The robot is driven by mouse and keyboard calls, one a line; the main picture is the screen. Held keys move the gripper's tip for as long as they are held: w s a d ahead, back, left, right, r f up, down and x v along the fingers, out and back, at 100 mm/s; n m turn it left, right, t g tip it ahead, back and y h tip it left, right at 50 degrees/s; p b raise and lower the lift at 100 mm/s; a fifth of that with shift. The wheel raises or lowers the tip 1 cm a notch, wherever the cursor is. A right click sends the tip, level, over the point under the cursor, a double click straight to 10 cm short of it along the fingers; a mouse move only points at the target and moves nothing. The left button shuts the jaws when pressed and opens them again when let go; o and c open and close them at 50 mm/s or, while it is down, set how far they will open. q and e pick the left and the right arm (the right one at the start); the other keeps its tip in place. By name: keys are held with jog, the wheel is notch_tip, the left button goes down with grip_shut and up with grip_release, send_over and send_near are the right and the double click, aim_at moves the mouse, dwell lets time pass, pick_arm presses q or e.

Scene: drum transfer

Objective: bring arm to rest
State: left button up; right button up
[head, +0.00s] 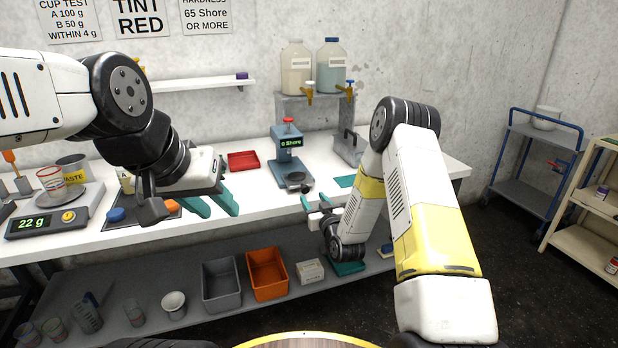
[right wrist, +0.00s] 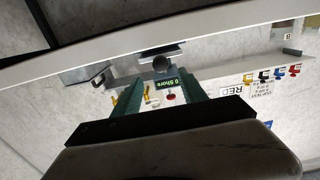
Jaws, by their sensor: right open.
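My left gripper (head: 221,211) hangs over the front edge of the white bench (head: 262,200), its teal fingers apart with nothing visible between them. My right gripper (head: 314,200) is at the bench's front edge, below and to the right of the hardness tester (head: 287,160). Its teal fingers are apart and empty; they also show in the right wrist view (right wrist: 160,95), with the tester's "0 Shore" display (right wrist: 166,83) between them beyond. The right arm is bent, with its elbow raised and its forearm sloping down to the gripper.
A scale (head: 48,215) reading 22 g bears a cup (head: 50,181) on the left. A red tray (head: 243,161) lies at the back. Two jugs (head: 297,68) stand on a raised stand. Grey and orange bins (head: 267,274) sit on the lower shelf. A blue cart (head: 530,160) stands right.

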notch_tip(320, 180, up, 11)
jog(key=d+g+h, duration=0.1)
jog(key=d+g, duration=0.1)
jog(key=d, duration=0.1)
jog(key=s+d+r+g+h, duration=0.2)
jog(key=s+d+r+g, duration=0.15)
jog(key=s+r, duration=0.55)
jog(key=s+d+r+m+g, duration=0.1)
jog(key=s+d+r+g, duration=0.1)
jog(key=s, duration=1.3)
jog(key=s+d+r+m+g, duration=0.2)
jog(key=s+r+g, duration=0.1)
jog(key=s, duration=1.3)
